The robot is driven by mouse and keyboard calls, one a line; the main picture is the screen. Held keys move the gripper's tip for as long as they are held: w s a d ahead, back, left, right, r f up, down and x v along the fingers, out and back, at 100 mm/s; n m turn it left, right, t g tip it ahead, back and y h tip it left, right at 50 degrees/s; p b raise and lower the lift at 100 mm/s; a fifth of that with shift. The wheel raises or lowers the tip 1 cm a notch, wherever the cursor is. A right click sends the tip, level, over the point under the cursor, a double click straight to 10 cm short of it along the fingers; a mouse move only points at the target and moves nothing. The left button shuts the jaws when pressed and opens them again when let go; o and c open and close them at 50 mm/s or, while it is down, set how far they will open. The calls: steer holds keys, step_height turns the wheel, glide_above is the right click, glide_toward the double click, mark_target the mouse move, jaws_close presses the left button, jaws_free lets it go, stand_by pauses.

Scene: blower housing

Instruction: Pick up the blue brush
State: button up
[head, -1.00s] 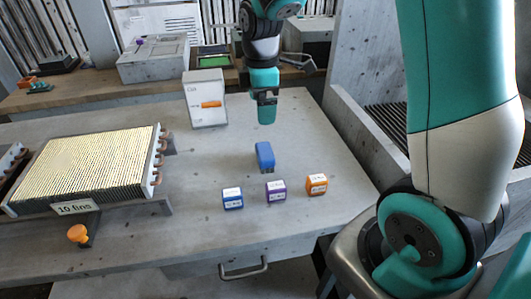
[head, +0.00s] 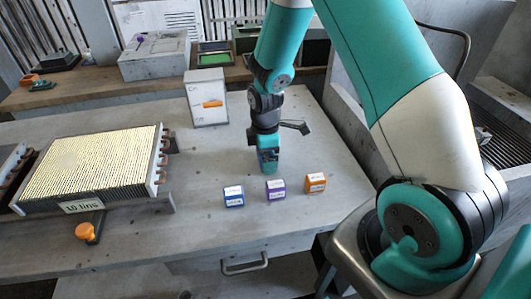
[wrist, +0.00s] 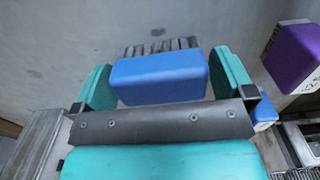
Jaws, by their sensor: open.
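The blue brush (wrist: 160,80) shows in the wrist view as a blue block with dark grey bristles at its far side. It lies between the two teal fingers of my gripper (wrist: 165,78). The fingers are open, and a narrow gap shows between the brush and each finger. In the head view my gripper (head: 268,160) points down at the grey bench where the brush lies, and it hides most of the brush. I cannot tell the exact height of the fingers above the bench.
A small blue block (head: 233,197), a purple block (head: 275,190) and an orange block (head: 315,183), all labelled, stand in front of my gripper. The purple block also shows in the wrist view (wrist: 295,58). A finned coil (head: 92,163) is at left; a white box (head: 207,100) stands behind.

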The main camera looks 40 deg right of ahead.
steer(key=shift+f, duration=0.55)
steer(key=shift+c, duration=0.2)
steer(key=c, duration=0.8)
steer(key=shift+r, duration=0.15)
step_height(320, 180, up, 20)
steer(key=b, duration=0.1)
steer(key=o, duration=0.5)
steer(key=c, duration=0.3)
